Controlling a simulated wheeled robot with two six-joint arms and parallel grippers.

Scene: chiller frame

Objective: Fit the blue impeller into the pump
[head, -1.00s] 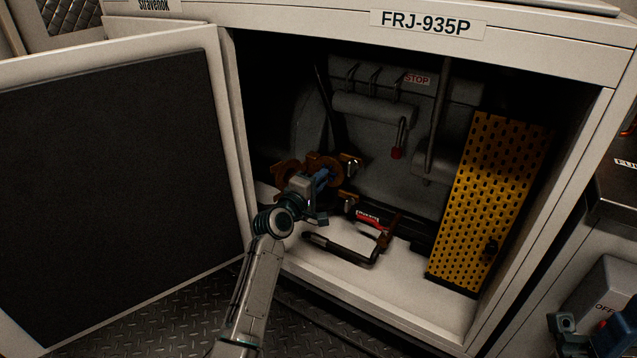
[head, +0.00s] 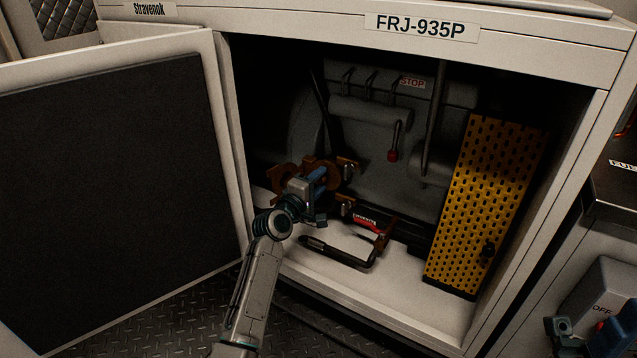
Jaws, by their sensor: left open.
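An orange-brown pump housing (head: 289,173) with metal clamps stands at the left inside the open cabinet. My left gripper (head: 322,199) is open in front of it and overlaps it in the head view, hiding much of its face. I cannot tell whether they touch. Blue shows at the gripper, but I cannot make out a separate blue impeller there or elsewhere. Part of my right gripper (head: 585,337) shows at the lower right corner, cut off by the picture edge; its jaws cannot be read.
A black-handled tool (head: 338,251) and a red item (head: 366,220) lie on the cabinet floor right of my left gripper. A yellow perforated panel (head: 485,205) stands at the right. The cabinet door (head: 110,190) is open on the left. The front right cabinet floor is clear.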

